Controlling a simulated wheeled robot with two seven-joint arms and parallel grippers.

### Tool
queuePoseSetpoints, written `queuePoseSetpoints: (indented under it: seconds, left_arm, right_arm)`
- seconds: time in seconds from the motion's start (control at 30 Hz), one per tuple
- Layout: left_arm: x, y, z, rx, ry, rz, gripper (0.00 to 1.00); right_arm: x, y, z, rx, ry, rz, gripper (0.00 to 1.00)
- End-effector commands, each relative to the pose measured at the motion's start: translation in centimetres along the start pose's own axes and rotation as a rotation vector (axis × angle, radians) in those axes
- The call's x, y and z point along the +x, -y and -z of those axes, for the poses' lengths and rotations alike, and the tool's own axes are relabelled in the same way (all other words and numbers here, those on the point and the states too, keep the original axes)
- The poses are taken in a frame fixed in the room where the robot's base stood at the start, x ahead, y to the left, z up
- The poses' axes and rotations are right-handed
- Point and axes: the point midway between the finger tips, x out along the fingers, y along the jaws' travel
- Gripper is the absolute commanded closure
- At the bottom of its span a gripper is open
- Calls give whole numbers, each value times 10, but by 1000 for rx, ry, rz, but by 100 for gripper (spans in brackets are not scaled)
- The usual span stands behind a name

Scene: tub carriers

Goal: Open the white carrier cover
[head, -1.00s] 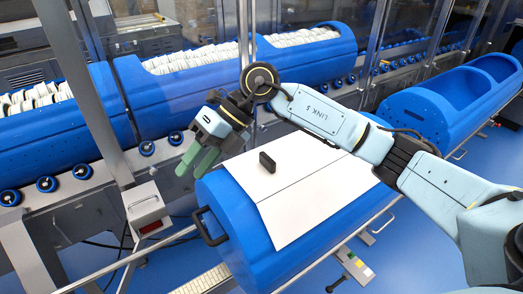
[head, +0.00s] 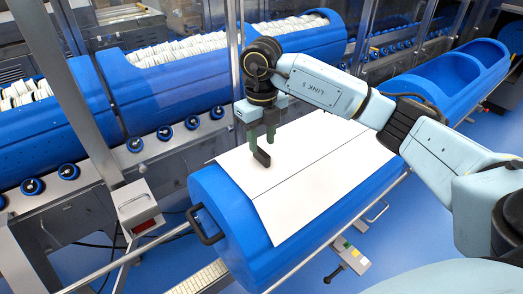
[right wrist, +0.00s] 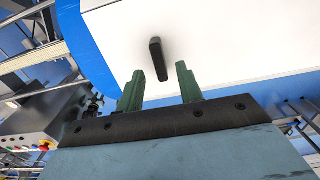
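The white carrier cover (head: 305,195) lies flat and closed over the blue carrier (head: 228,205), with a dark seam across it. A small black handle (head: 262,157) stands up from the cover. My right gripper (head: 261,145) points down at the handle, its green fingers apart. In the right wrist view the handle (right wrist: 158,59) shows ahead of the gap between the open fingertips (right wrist: 160,82), and the fingers do not close on it. My left gripper is not in view.
A black side handle (head: 206,226) sticks out at the carrier's near end. An open blue carrier (head: 455,75) stands behind at right. Blue tubs with white contents (head: 170,75) line the machine at back left. A metal post (head: 75,90) rises at left.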

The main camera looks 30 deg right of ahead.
Motion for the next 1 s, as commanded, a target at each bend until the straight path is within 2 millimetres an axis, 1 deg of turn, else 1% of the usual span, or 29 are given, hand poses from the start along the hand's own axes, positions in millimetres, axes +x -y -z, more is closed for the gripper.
queuePoseSetpoints:
  seconds: [0.03, 0.1, 0.23, 0.4, 0.63, 0.67, 0.9, 0.93, 1.0]
  left_arm:
    - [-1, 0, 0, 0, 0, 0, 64]
    - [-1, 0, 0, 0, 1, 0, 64]
    - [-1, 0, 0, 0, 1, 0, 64]
    - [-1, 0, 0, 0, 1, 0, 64]
    - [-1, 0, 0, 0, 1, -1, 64]
    - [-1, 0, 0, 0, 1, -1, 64]
    - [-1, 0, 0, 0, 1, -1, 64]
    - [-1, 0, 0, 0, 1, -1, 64]
    - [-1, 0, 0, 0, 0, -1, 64]
  right_arm:
    - [10, 0, 1, 1, -4, 0, 64]
    - [21, 0, 1, 0, -3, 0, 64]
    - [36, 0, 0, -1, -1, -1, 64]
    - [43, 0, 0, -1, 1, -1, 64]
    - [44, 0, 0, -1, 1, -1, 64]
    - [44, 0, 0, -1, 1, -1, 66]
    - [43, 0, 0, -1, 1, -1, 98]
    - [43, 0, 0, -1, 1, -1, 100]
    - [43, 0, 0, -1, 1, -1, 100]
